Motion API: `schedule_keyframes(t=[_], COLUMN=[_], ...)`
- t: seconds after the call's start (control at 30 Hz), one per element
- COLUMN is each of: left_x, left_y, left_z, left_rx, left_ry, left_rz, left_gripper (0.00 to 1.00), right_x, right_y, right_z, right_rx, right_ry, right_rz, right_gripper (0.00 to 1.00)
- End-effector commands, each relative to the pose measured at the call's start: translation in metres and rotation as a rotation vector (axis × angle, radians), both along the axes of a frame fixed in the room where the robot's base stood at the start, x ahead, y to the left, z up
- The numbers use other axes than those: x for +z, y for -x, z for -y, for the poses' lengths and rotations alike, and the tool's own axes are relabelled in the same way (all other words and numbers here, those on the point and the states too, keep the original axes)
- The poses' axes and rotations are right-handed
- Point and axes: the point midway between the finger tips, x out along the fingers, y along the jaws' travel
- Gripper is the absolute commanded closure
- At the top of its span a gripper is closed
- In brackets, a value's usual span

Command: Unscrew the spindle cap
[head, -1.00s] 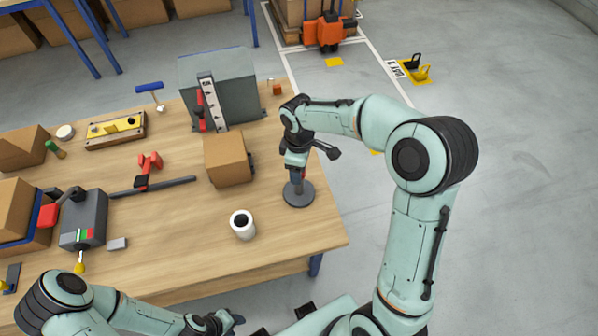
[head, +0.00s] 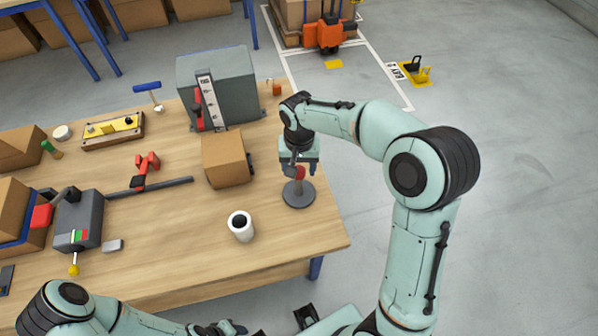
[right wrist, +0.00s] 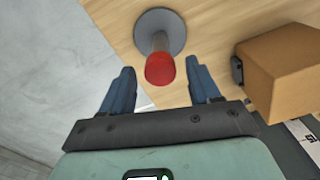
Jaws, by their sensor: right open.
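The red spindle cap (head: 299,173) sits on top of a short upright spindle with a round grey base (head: 298,201), near the right edge of the wooden table. In the right wrist view the cap (right wrist: 160,70) shows between the two blue fingers, with clear gaps on both sides. My right gripper (right wrist: 161,88) is open and points down over the cap; it partly covers the cap in the head view. My left gripper (head: 220,329) is at the bottom of the head view, away from the spindle, and its jaws are unclear.
A cardboard box (head: 224,160) stands left of the spindle. A white cylinder (head: 241,229) with a dark top stands in front. A large grey machine block (head: 232,85) stands behind. Bare table lies between the spindle and the front edge.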

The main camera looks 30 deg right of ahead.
Motion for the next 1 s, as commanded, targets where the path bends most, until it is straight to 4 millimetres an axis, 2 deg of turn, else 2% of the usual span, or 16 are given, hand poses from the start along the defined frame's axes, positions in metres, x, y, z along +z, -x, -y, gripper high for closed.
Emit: schedule_keyframes(t=[0.1,0.2,0.7,0.73,0.8,0.9,1.0], left_x=[-0.0018,-0.002,-0.0006,-0.0006,-0.0007,-0.0007,-0.0005], left_y=[0.0011,0.0012,0.0003,0.0004,0.0003,0.0003,0.0003], left_z=[0.0,0.0,0.0,0.0,0.0,0.0,0.0], left_rx=[0.0,0.0,0.0,0.0,0.0,0.0,0.0], left_ry=[0.0,0.0,0.0,0.0,0.0,0.0,0.0], left_rz=[-0.001,-0.001,0.0,0.0,0.0,0.0,0.0], left_gripper=[0.57,0.57,0.57,0.57,0.57,0.57,0.57], right_x=[0.0,0.0001,0.0009,0.0008,0.0008,0.0007,0.0008], right_y=[-0.0001,-0.0001,-0.0002,-0.0002,-0.0002,-0.0002,-0.0002], right_z=[-0.0003,0.0002,0.0,0.0,0.0,-0.0001,-0.0001], right_rx=[-0.157,-0.235,-0.253,-0.253,-0.253,-0.253,-0.248], right_ry=[0.0,0.0,0.0,0.0,0.0,0.0,0.0], right_rz=[0.001,0.001,0.001,0.001,0.001,0.0,0.0], right_gripper=[0.38,0.38,0.38,0.42,0.64,0.92,0.93])
